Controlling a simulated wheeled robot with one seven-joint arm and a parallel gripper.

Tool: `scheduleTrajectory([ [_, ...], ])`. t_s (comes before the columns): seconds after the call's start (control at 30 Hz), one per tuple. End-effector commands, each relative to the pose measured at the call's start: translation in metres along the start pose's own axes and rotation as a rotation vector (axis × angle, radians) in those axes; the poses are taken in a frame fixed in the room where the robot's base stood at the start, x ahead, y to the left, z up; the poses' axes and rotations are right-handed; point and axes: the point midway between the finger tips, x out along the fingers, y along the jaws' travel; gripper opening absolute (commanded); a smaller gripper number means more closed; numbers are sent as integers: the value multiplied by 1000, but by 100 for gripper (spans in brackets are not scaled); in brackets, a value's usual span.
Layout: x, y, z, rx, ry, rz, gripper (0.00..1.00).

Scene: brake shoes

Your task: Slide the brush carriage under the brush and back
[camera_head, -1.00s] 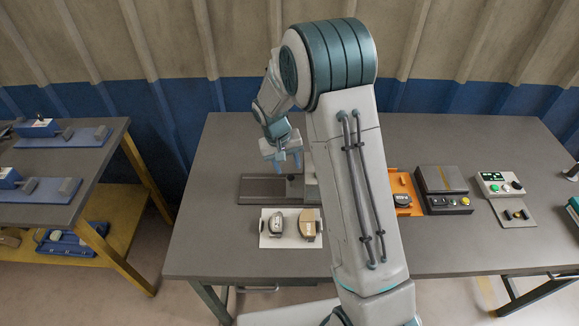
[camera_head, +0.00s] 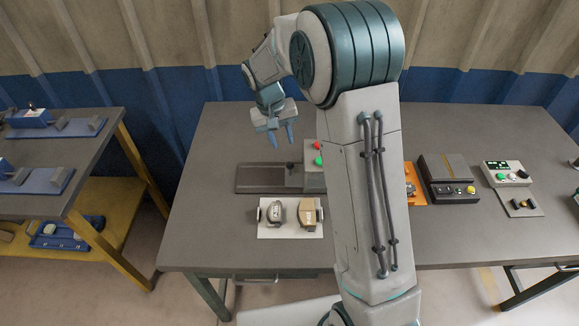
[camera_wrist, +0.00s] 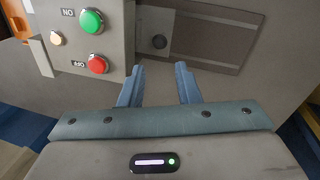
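A dark grey track plate (camera_head: 255,179) lies on the table, with a small black round knob (camera_head: 290,165) near its right part. I take the knob to be part of the brush carriage. The knob (camera_wrist: 159,42) also shows in the wrist view, ahead of my fingertips. A grey box with a green ON button (camera_wrist: 91,21) and a red OFF button (camera_wrist: 98,64) stands at the track's right end. My arm hides part of this box in the head view, and no brush is clearly visible. My gripper (camera_head: 281,137) is open and empty, above and behind the track.
A white board (camera_head: 290,231) with two brake shoes (camera_head: 276,213) (camera_head: 307,214) lies in front of the track. An orange tray (camera_head: 416,190) and control boxes (camera_head: 447,180) (camera_head: 507,174) stand to the right. The table's left part is clear.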

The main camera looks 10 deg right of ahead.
Motion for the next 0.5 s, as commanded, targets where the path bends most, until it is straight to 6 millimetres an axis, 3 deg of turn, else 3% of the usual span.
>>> scheduleTrajectory([
  [0.3,67,1,1,-1,-5,1,30],
  [0.5,101,1,0,0,-2,1,30],
])
